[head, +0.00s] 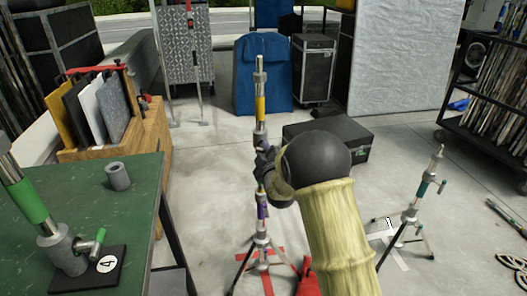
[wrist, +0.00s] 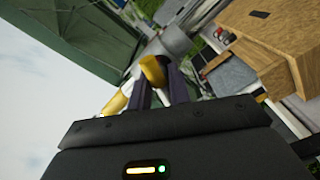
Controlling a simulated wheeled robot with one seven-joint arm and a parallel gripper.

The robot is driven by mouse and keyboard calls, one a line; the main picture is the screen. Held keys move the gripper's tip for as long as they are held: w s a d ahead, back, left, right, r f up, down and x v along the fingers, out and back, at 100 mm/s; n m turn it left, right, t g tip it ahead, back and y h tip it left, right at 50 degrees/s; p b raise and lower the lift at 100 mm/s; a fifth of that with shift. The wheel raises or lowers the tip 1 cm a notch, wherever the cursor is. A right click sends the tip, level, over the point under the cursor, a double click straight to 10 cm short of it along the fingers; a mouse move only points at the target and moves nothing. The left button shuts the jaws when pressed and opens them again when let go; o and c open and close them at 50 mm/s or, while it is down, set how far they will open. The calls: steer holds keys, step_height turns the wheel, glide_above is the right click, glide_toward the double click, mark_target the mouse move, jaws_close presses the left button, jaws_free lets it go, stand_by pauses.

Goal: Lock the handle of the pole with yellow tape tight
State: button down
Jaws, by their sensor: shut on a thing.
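The pole with yellow tape (head: 260,103) stands upright on a tripod in the middle of the head view, with a purple band (head: 262,208) lower down. My gripper (head: 266,160) is at the pole's joint below the yellow tape, partly hidden by my own arm. In the wrist view, my gripper (wrist: 160,88) has its dark fingers closed around a yellow-tipped handle (wrist: 153,70). Another yellow and white piece (wrist: 116,103) shows beside the left finger. How tightly the handle is turned cannot be seen.
A green table (head: 130,200) at the left bears a green-banded stand (head: 58,240) and a grey cylinder (head: 118,177). Another tripod (head: 408,215) stands at the right. A black case (head: 355,145) lies behind my arm. Red tape (head: 275,265) marks the floor around the pole's base.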

steer(key=shift+f+m, duration=0.1)
steer(key=shift+m, duration=0.2)
steer(key=m+b, duration=0.2)
steer(key=m, duration=0.1)
steer(key=shift+d, duration=0.1)
steer(key=m+b, duration=0.2)
steer(key=m, duration=0.2)
steer(key=shift+m, duration=0.3)
steer(key=m+b, duration=0.2)
steer(key=m, duration=0.2)
steer(key=m+b, duration=0.1)
steer(key=m, duration=0.4)
steer(key=shift+w+b, duration=0.1)
steer(key=shift+b, duration=0.25)
steer(key=m+b, duration=0.1)
steer(key=m, duration=0.3)
steer(key=shift+m, duration=0.3)
steer(key=m+b, duration=0.1)
steer(key=m, duration=0.2)
steer(key=shift+d+m+b, duration=0.15)
steer(key=shift+m+b, duration=0.15)
steer(key=m+b, duration=0.1)
steer(key=m, duration=0.4)
steer(key=shift+b, duration=0.4)
steer(key=shift+m+b, duration=0.45)
steer(key=shift+m, duration=1.25)
